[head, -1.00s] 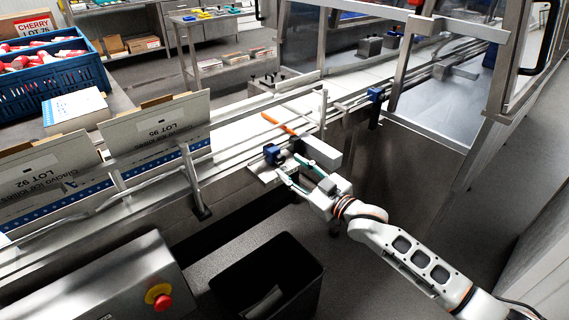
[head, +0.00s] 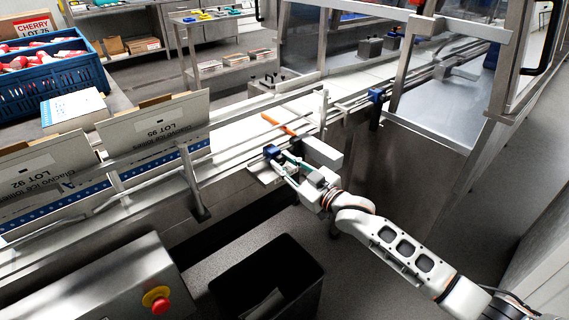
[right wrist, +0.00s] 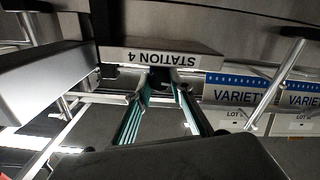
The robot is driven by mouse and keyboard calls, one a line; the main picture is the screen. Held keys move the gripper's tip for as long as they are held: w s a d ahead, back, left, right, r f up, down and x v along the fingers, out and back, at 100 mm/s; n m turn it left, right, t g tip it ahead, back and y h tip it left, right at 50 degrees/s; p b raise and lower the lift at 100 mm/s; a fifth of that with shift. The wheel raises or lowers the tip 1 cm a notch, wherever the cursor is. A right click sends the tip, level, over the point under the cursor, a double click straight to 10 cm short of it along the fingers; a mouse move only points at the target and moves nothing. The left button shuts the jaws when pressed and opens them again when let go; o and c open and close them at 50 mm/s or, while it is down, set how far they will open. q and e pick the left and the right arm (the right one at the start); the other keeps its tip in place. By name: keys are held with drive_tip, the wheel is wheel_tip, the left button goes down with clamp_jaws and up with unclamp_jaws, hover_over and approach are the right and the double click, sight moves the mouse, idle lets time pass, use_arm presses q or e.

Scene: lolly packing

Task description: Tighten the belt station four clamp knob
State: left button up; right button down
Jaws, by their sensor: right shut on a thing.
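The blue clamp knob (head: 271,152) sits on a bracket at the near side of the belt rail, in the middle of the head view. My right gripper (head: 280,162) comes from the lower right, with its fingertips shut on this knob. In the right wrist view my two teal-padded fingers (right wrist: 160,88) reach to a dark shape just below an upside-down "STATION 4" plate (right wrist: 150,57). The knob is mostly hidden there between the fingertips. My left gripper is in neither view.
Another blue knob (head: 376,95) is farther along the rail. An orange stick-like part (head: 278,124) lies by the belt. Cartons (head: 155,128) stand at left. A dark bin (head: 266,282) and a red stop button (head: 161,304) are below. A clear-walled enclosure (head: 440,85) stands right.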

drive_tip(key=shift+r+m+p, duration=0.15)
drive_tip(key=shift+m+p, duration=0.25)
drive_tip(key=shift+m, duration=0.1)
drive_tip(key=shift+m+p, duration=0.45)
drive_tip(key=shift+m, duration=0.55)
drive_tip(key=shift+m+p, duration=0.55)
drive_tip(key=shift+m, duration=0.45)
drive_tip(key=shift+m+p, duration=0.4)
drive_tip(key=shift+m, duration=0.6)
drive_tip(key=shift+f, duration=0.2)
